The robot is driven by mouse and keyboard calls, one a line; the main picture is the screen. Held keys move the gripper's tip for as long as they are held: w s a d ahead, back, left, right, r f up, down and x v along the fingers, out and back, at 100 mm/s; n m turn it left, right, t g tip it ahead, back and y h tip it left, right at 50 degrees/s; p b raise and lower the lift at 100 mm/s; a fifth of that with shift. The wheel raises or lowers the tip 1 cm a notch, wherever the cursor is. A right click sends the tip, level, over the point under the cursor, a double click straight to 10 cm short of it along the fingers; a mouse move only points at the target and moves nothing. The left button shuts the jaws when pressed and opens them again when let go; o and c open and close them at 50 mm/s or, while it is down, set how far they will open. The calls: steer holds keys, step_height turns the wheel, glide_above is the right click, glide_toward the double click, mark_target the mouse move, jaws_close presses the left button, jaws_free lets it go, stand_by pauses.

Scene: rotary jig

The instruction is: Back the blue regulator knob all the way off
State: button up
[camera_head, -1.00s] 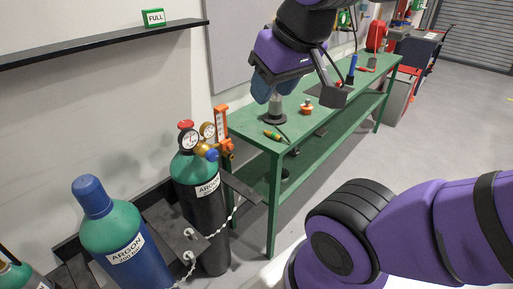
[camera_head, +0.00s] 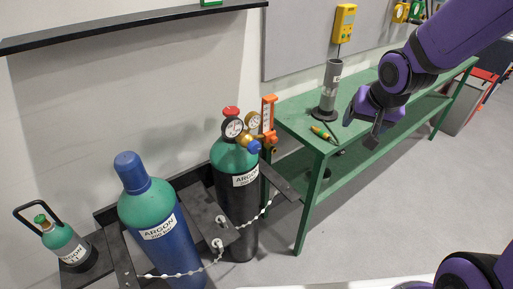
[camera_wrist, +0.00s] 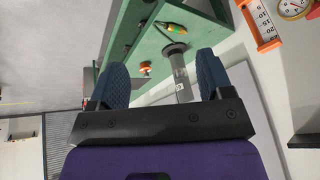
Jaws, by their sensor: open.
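The blue regulator knob (camera_head: 254,146) sits on the brass regulator on top of the black-bodied argon cylinder (camera_head: 238,190) with a green shoulder. Two round gauges (camera_head: 233,129) and a red valve handwheel (camera_head: 231,112) are beside it. An orange flowmeter (camera_head: 268,116) stands upright to the right of the knob. My gripper (camera_head: 365,130) is in the air over the green bench, well right of the knob and apart from it. In the wrist view its two blue fingers (camera_wrist: 161,85) are spread with nothing held between them. The knob is not visible in the wrist view.
The green bench (camera_head: 300,128) carries a grey cylindrical stand (camera_head: 329,90) and a green-and-orange screwdriver (camera_head: 322,132). A blue argon cylinder (camera_head: 160,225) and a small cylinder (camera_head: 65,243) stand left. A white chain (camera_head: 215,255) runs across the cylinders. Floor in front is clear.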

steer(key=w+a+f+m+y, duration=0.1)
steer(key=w+a+f+y, duration=0.15)
steer(key=f, duration=0.55)
steer(key=m+t+y, duration=0.8)
steer(key=m+t, duration=0.2)
steer(key=m, duration=1.4)
glide_toward(256, 148)
steer(key=shift+h, duration=0.25)
steer(key=x, duration=1)
steer(key=shift+w+a+r, duration=0.1)
steer(key=shift+w+a, duration=0.1)
steer(key=shift+c, duration=0.4)
steer(key=c, duration=0.8)
steer(key=shift+c, duration=0.2)
